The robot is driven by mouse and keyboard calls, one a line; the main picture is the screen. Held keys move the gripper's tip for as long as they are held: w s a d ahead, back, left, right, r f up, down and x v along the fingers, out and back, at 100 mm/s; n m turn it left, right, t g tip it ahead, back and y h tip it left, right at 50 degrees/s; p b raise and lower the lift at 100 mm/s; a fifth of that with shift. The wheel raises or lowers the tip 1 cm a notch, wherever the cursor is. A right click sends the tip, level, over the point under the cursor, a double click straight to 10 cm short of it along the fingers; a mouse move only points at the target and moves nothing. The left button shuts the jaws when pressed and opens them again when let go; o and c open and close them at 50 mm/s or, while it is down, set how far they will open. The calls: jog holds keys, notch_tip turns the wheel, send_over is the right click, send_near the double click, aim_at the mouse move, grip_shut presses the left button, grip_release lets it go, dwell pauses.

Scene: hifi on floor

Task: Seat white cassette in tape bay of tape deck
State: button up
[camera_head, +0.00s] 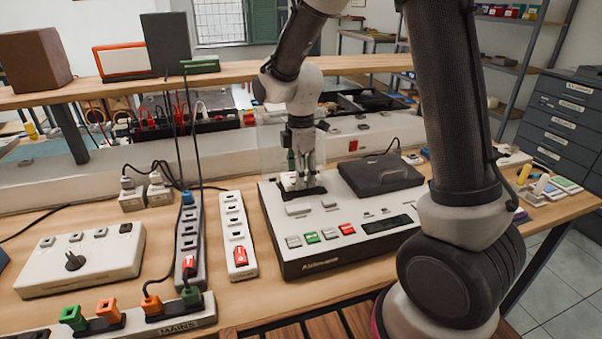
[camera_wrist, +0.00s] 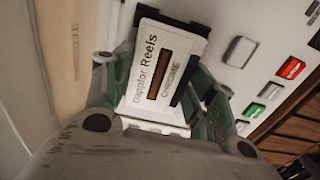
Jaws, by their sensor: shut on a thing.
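The tape deck (camera_head: 283,225) is a white-topped box with a dark front on the bench. Its dark tape bay (camera_head: 307,193) is at the deck's left rear, with a clear lid (camera_head: 268,148) standing raised behind it. My gripper (camera_head: 298,176) points down over the bay, shut on the white cassette (camera_head: 293,184). In the wrist view, the cassette (camera_wrist: 143,70) has printed lettering and a brown window, between greenish fingers of my gripper (camera_wrist: 160,98). Dark bay edges show past its far end and right side. I cannot tell whether it is fully down in the bay.
A black closed cover (camera_head: 380,173) is on the deck's right, and coloured buttons (camera_head: 312,238) line its front. Power strips (camera_head: 236,232) and a white knob box (camera_head: 85,262) stand to the left. A shelf (camera_head: 240,74) runs behind. Bare wood shows left of the deck.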

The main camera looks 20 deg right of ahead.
jog(key=shift+f, duration=1)
dwell(1.6)
jog(key=o, duration=1.2)
notch_tip(320, 180, up, 18)
dwell(0.4)
dwell(0.8)
